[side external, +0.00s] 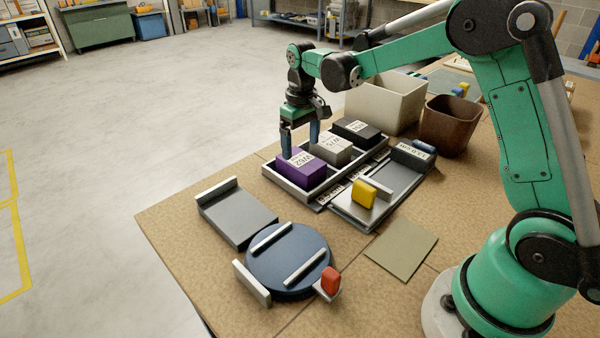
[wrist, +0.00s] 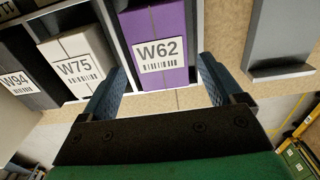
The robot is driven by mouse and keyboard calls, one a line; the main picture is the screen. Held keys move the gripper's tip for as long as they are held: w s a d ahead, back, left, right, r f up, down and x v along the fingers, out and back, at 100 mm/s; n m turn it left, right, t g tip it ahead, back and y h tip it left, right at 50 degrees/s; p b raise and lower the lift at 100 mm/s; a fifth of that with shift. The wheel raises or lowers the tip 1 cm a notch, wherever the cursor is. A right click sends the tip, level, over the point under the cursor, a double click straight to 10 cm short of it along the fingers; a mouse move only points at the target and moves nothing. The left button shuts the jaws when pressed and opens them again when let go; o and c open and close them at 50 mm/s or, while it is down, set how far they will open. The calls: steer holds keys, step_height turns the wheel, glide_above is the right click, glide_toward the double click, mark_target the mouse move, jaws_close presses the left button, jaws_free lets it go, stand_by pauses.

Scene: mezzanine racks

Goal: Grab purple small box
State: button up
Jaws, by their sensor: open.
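The purple small box (side external: 300,170) sits in the near end compartment of a light tray (side external: 313,196) on the table. In the wrist view the purple small box (wrist: 158,45) shows a white label reading W62. My gripper (side external: 300,154) is open, just above and at the far side of the purple box. In the wrist view its two blue fingers (wrist: 160,88) stand apart, on either side of the purple box's lower edge. I cannot tell whether either finger touches the box.
A grey box (side external: 331,148) labelled W75 and a black box (side external: 357,132) share the tray. A sliding plate with a yellow block (side external: 363,194) lies to the right. A blue turntable (side external: 289,260) is in front. A cream bin (side external: 385,104) and brown bin (side external: 450,124) stand behind.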

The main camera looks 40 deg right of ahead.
mark_target(301, 159)
steer(key=shift+f, duration=2.95)
steer(key=c, duration=1)
